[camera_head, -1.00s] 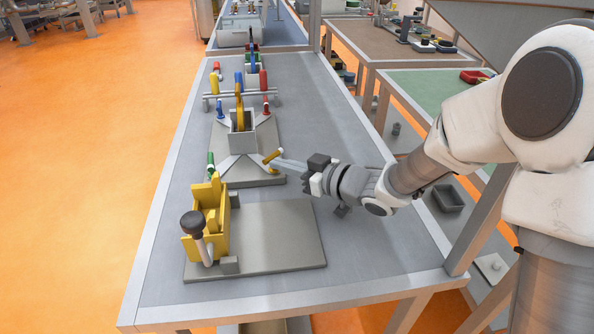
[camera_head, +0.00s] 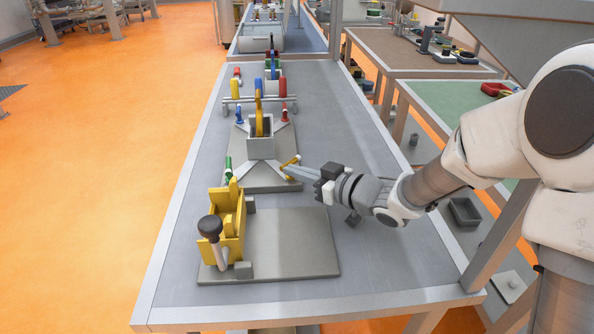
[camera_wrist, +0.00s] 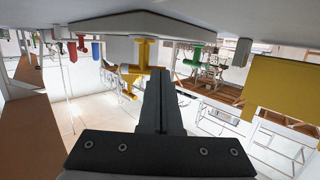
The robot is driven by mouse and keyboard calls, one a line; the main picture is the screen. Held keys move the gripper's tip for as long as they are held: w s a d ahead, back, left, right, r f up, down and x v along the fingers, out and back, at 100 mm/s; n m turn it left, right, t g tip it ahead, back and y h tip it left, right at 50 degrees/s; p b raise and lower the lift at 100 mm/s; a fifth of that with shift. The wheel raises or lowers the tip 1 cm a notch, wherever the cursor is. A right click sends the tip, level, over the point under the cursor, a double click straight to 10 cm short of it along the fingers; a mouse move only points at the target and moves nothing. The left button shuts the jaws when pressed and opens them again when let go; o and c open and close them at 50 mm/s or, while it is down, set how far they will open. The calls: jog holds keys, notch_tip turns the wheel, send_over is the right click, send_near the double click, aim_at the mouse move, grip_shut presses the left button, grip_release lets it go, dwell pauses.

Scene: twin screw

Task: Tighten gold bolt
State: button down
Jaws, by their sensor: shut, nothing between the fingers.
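The gold bolt (camera_head: 290,161) stands at the right front of the grey base plate (camera_head: 262,180), with its handle bar slanted. In the wrist view the gold bolt (camera_wrist: 143,52) shows just beyond my fingers. My gripper (camera_head: 287,169) is shut and empty, with its fingertips right at the bolt's handle. The wrist view shows the shut fingers (camera_wrist: 159,72) close beside the bolt; I cannot tell whether they touch it. A green bolt (camera_head: 228,166), a blue bolt (camera_head: 239,116) and a red bolt (camera_head: 285,114) stand around the same plate.
A yellow fixture with a black-knobbed lever (camera_head: 210,228) stands on a grey plate (camera_head: 295,245) in front. A grey box (camera_head: 260,144) rises in the bolt plate's middle. A rack with coloured parts stands behind. The table (camera_head: 375,225) is clear on the right.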

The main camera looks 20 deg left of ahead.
jog(key=shift+s+a, duration=0.15)
jog(key=shift+a, duration=0.05)
jog(key=shift+s+a, duration=0.2)
jog(key=shift+a, duration=0.15)
jog(key=shift+s+a+p, duration=0.1)
jog(key=shift+a+p, duration=0.2)
jog(key=shift+p, duration=0.05)
jog(key=shift+s+a, duration=0.1)
jog(key=shift+a, duration=0.2)
dwell(0.7)
jog(key=shift+s+d, duration=0.1)
